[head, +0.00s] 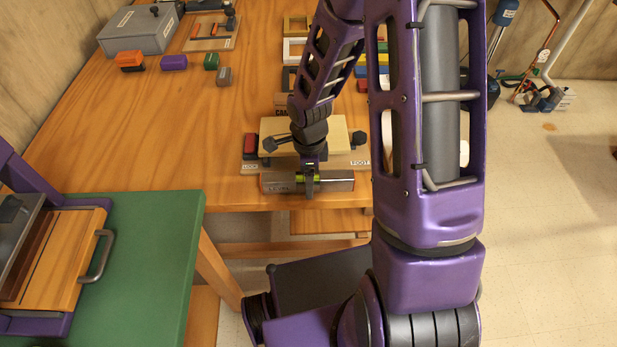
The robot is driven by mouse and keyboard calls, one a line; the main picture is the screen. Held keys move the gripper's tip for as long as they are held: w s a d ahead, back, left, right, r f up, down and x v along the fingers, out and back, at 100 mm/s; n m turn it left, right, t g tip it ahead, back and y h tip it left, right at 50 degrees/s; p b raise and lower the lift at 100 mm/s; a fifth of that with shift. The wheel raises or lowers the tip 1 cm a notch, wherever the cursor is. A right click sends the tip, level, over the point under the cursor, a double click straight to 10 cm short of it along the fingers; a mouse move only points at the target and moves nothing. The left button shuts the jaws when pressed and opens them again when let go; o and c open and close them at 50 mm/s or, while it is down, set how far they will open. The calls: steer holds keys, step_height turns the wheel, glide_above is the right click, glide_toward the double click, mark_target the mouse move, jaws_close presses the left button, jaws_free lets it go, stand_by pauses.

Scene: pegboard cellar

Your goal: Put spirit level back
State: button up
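The far finger is hidden. I cannot tell whether the bar touches the table.
Just behind the bar is a wooden block (280,128) on a labelled base, with a red piece (250,146) at its left. A grey case (142,32) and coloured blocks stand further back. A green-topped bench (140,250) is at left. The table's middle left is clear.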

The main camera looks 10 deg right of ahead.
steer(key=shift+r, duration=0.1)
step_height(320, 180, up, 12)
steer(key=p, duration=0.3)
stand_by(0.3)
steer(key=shift+r, duration=0.2)
